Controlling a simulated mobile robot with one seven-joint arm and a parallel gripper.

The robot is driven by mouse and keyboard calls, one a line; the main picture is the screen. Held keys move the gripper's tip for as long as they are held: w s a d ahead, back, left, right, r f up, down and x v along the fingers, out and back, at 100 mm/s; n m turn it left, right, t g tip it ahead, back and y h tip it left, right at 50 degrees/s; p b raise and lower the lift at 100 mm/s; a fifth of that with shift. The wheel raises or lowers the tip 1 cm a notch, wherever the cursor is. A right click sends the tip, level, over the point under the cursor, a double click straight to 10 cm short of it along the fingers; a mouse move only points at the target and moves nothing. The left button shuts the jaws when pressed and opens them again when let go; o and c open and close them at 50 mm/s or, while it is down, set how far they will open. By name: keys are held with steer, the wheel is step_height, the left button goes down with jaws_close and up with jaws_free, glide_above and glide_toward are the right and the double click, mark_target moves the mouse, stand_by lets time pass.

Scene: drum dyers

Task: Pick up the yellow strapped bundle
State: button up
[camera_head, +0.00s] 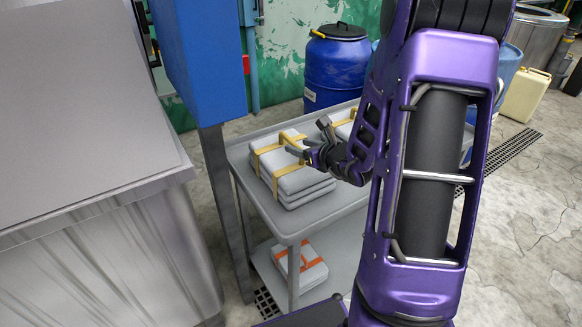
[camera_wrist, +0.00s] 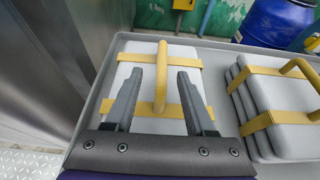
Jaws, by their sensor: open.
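A yellow strapped bundle (camera_head: 292,182) of stacked pale grey slabs lies on the cart's top shelf, with a yellow handle over it. It also shows in the wrist view (camera_wrist: 185,85). My gripper (camera_head: 309,140) is open at this bundle; in the wrist view its two fingers (camera_wrist: 161,72) stand on either side of the yellow handle, with nothing clamped. Contact with the handle cannot be told. A second yellow strapped bundle (camera_wrist: 290,105) stands to the right on the same shelf; in the head view it is partly hidden behind my arm (camera_head: 345,130).
The grey cart (camera_head: 240,150) has a lower shelf with an orange strapped bundle (camera_head: 300,268). A blue post (camera_head: 197,60) and a large metal drum housing (camera_head: 90,200) stand close at left. A blue barrel (camera_head: 336,68) stands behind; a cream jerrycan (camera_head: 525,95) at right.

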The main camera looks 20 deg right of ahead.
mark_target(293, 141)
steer(key=x, duration=0.5)
steer(key=shift+w, duration=0.4)
jaws_close()
stand_by(1.0)
steer(key=shift+r, duration=0.15)
